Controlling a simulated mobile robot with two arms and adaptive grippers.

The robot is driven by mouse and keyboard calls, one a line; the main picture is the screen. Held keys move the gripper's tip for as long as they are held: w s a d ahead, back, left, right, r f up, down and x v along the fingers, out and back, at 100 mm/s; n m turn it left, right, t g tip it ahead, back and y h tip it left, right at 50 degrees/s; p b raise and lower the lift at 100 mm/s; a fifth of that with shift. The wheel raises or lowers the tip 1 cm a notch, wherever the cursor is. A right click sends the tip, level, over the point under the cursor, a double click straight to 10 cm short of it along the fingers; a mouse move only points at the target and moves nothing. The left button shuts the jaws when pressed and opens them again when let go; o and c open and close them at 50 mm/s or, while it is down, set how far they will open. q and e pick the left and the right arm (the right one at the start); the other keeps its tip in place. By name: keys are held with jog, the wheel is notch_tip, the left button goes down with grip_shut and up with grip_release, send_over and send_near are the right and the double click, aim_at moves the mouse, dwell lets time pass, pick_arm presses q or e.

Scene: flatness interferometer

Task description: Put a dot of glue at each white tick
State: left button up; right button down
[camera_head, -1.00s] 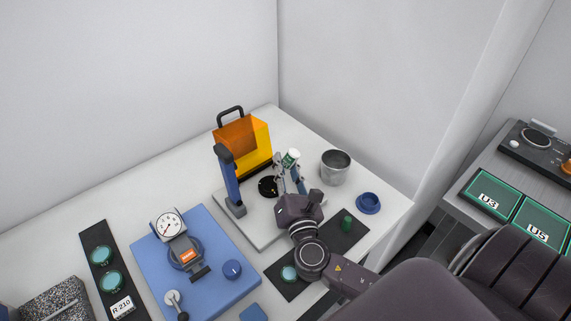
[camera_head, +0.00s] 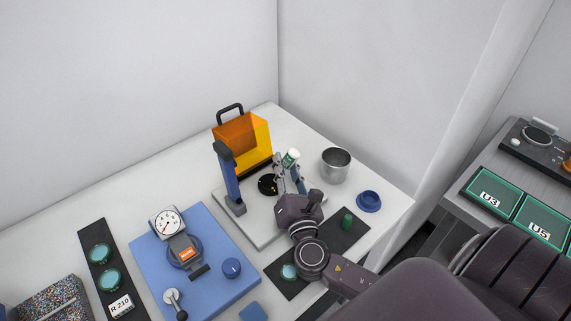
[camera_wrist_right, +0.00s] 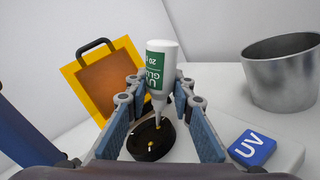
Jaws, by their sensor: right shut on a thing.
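My right gripper (camera_head: 290,180) is shut on a white glue bottle with a green label (camera_head: 292,157). In the right wrist view the glue bottle (camera_wrist_right: 161,70) is held between the blue finger pads, nozzle down and slightly tilted. Its tip is over a round black disc (camera_wrist_right: 150,147); I cannot tell whether it touches. The disc (camera_head: 267,186) lies on the pale base plate of the lamp stand. A short white tick (camera_wrist_right: 150,148) shows on the disc, with a small pale or amber mark near its edge. The bottle and fingers hide part of the disc. My left gripper is not in view.
An orange shield with a black handle (camera_head: 242,135) and a blue post (camera_head: 230,183) stand behind the disc. A metal cup (camera_head: 335,167) and blue ring holder (camera_head: 368,202) are to the right. A blue UV button (camera_wrist_right: 252,147) sits on the base plate. A dial gauge (camera_head: 166,223) stands left.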

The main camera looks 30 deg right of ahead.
jog(key=shift+r, duration=0.1)
dwell(0.5)
jog(key=shift+r+p, duration=1.7)
jog(key=shift+r, duration=0.05)
